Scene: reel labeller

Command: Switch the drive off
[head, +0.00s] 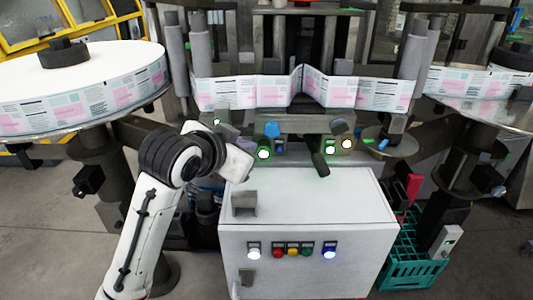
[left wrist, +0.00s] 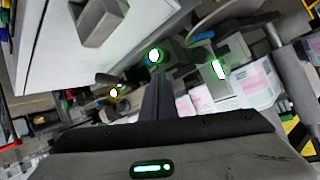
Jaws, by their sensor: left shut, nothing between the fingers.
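The drive's switch is not marked legibly, so I cannot tell which control it is. A white control box (head: 310,260) carries a row of small buttons on its front: a lit white one (head: 254,250), a red one (head: 278,252), a yellow one (head: 292,252), a green one (head: 305,251) and a lit blue-white one (head: 330,251). Behind the box, a lit round control with a green rim (head: 264,154) sits on the machine. My left gripper (head: 247,147) is shut and empty close to it. In the left wrist view the closed fingers (left wrist: 163,80) point towards a lit control (left wrist: 154,55). Contact is unclear.
A black lever (head: 320,164) and more lit controls (head: 330,150) stand right of the gripper. A printed label web (head: 285,92) runs above. A large reel (head: 85,85) is at left. A green crate (head: 410,262) stands on the floor at right.

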